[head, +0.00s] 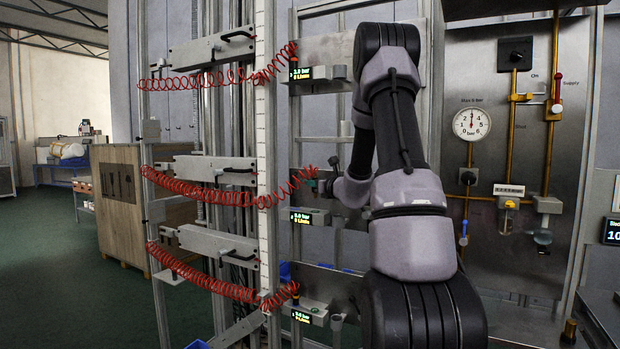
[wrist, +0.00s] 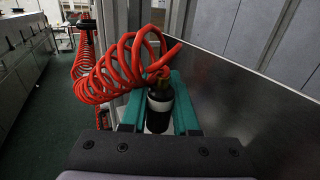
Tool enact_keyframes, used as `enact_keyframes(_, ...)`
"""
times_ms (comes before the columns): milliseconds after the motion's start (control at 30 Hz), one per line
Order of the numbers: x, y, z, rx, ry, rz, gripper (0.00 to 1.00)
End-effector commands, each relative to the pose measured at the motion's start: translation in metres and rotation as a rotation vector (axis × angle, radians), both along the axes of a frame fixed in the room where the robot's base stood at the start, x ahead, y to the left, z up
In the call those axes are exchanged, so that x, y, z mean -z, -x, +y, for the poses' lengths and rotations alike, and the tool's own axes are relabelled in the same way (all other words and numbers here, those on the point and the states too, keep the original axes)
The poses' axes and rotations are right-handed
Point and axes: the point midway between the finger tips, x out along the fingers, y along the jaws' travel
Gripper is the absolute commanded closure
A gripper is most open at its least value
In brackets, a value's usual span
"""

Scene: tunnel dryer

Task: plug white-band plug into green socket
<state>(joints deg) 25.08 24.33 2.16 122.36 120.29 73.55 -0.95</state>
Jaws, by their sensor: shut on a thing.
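My gripper (wrist: 158,118) is shut on the white-band plug (wrist: 159,112), a black cylinder with a pale band. Its teal fingers stand on both sides of the plug. A red coiled hose (wrist: 118,68) runs from the plug's top toward the upper left. In the head view my gripper (head: 318,184) is small, near the right end of the middle red coil (head: 205,190); the plug is not clear there. A greenish ring shows on the lowest socket block (head: 312,311), possibly the green socket. No socket can be made out in the wrist view.
Upper and lower red coils (head: 200,80) hang between the rack posts. Small displays (head: 301,217) sit beside the blocks. A panel with a pressure gauge (head: 472,124) and brass pipes stands right of my arm. A metal plate (wrist: 240,85) is close right of the plug.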

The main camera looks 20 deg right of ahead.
Motion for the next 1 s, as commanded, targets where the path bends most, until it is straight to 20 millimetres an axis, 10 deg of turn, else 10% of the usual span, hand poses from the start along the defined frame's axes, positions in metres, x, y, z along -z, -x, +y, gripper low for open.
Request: enact_keyframes(1000,0.034,0.000,0.000,0.000,-0.001,-0.001,1.00)
